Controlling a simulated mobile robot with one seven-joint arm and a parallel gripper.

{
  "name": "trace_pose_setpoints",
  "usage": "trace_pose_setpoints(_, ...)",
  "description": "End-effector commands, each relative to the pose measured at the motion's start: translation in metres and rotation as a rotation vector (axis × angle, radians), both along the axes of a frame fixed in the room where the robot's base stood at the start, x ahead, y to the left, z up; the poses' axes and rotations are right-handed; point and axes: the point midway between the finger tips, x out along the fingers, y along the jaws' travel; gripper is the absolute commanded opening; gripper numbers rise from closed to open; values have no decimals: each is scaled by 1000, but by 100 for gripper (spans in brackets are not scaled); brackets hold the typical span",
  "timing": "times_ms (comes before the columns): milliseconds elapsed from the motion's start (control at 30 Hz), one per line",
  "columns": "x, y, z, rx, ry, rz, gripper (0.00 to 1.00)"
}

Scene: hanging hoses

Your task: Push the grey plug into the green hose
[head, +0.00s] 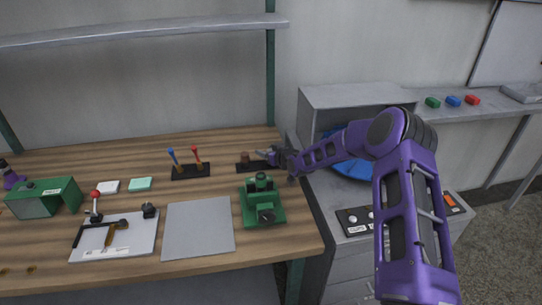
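I cannot make out a grey plug or a green hose in the head view. My gripper (268,156) is at the back right edge of the wooden workbench, pointing left. It is beside a black bar with a brown knob (245,159). The gripper is small and dark in the picture. I cannot tell whether its fingers are apart or whether anything is between them.
The workbench (150,258) holds a green device (262,204), a grey plate (198,230), a rack with blue and red handles (190,171) and a white board with tools (115,236). A blue round thing (355,168) is partly hidden behind my arm. Green, blue and red blocks (453,101) lie on the right shelf.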

Motion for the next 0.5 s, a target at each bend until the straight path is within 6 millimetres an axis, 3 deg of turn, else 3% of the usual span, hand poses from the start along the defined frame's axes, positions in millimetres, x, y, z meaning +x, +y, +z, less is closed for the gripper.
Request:
trace_pose_setpoints(33,0,0,0,0,0,0,46)
trace_pose_setpoints(300,0,0,0,0,0,0,0)
trace_pose_setpoints(500,0,0,0,0,0,0,0)
